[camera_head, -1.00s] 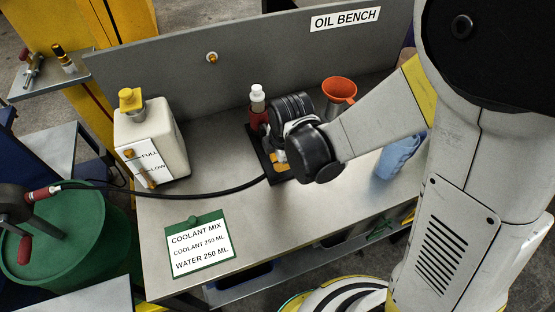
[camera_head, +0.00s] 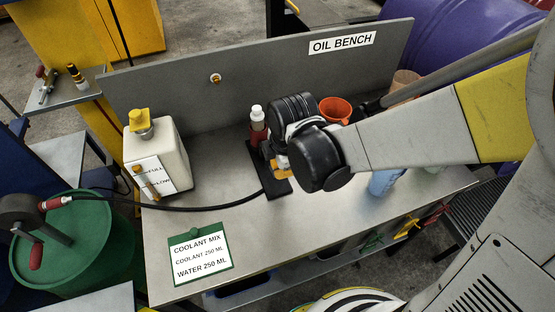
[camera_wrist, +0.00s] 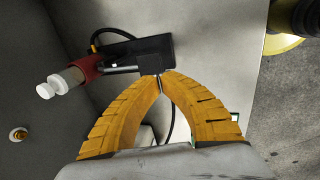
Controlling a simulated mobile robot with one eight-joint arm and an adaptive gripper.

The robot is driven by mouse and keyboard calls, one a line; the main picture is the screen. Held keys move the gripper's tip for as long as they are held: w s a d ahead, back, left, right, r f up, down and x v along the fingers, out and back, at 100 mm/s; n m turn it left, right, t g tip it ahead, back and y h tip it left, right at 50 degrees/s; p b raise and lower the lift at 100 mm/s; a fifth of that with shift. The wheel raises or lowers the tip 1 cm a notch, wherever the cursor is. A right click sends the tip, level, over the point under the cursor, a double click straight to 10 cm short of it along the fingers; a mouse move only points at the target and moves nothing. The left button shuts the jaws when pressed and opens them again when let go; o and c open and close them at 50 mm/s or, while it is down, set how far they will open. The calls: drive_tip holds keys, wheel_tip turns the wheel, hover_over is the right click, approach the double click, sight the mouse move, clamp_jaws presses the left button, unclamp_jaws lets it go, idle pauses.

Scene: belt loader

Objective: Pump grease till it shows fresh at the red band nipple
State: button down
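A dark red upright piece with a white top (camera_head: 257,122) stands by a black base plate (camera_head: 276,186) on the bench; it also shows in the wrist view (camera_wrist: 90,68). I cannot tell if the red is the red band; no nipple or grease is clearly visible. A grey rod runs from the red piece to a black block (camera_wrist: 150,58). My gripper (camera_wrist: 160,76) is over the plate at that block, its yellow fingertips together. Whether something thin is between them is hidden. A black hose (camera_head: 190,207) runs from the green drum (camera_head: 75,245) to the plate.
A white jug (camera_head: 165,150) with a yellow cap stands left on the bench. An orange funnel (camera_head: 336,108) and a blue container (camera_head: 384,181) are near my arm. A coolant mix card (camera_head: 200,253) lies at the front. A brass fitting (camera_head: 216,78) sits on the back panel.

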drive_tip(key=p+v, duration=0.1)
drive_tip(key=v, duration=0.3)
drive_tip(key=shift+s+d, duration=0.1)
drive_tip(key=shift+s, duration=0.05)
idle(0.4)
